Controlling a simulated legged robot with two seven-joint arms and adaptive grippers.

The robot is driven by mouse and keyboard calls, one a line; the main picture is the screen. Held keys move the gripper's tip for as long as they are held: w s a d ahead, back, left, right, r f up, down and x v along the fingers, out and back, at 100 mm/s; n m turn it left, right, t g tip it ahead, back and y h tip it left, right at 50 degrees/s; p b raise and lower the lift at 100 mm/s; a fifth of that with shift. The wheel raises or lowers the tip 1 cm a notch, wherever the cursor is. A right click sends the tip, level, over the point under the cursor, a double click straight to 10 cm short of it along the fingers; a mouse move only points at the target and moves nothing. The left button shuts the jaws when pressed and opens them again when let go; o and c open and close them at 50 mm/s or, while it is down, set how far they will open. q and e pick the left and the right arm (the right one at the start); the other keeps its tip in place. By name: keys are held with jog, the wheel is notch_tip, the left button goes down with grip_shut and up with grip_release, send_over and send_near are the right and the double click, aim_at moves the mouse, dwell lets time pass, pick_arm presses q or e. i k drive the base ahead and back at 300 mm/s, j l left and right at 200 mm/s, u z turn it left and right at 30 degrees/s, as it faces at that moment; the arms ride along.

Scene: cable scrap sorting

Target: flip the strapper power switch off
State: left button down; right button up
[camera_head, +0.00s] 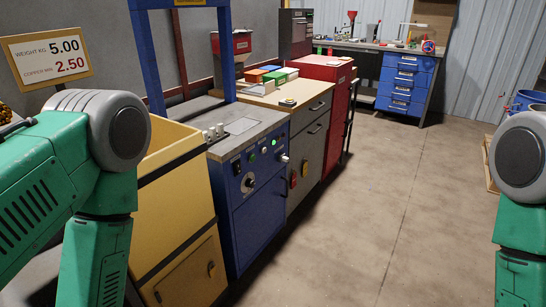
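The blue strapper (258,212) stands left of centre, with a grey top and a tall blue arch (150,60) above it. Its front panel carries a black rocker-like switch (237,168) at the left, a round knob (249,183) below it, and a lit green lamp (273,142) to the right. Which control is the power switch, and its position, are too small to tell. My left arm shows at the left, in front of the yellow bin, and my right arm at the right edge. Both run out of the bottom of the picture, and neither gripper shows.
A yellow bin (180,205) stands left of the strapper. Beyond the strapper are a grey cabinet (310,140) with a wooden top and a red cabinet (325,71). A blue drawer unit (405,84) stands at the back. The concrete floor (375,200) to the right is clear.

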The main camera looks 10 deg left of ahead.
aim_at(238, 172)
jog(key=i+l, duration=0.25)
jog(key=i, duration=0.25)
jog(key=i+l+z, duration=0.1)
jog(key=i+l, duration=0.15)
jog(key=i, duration=0.25)
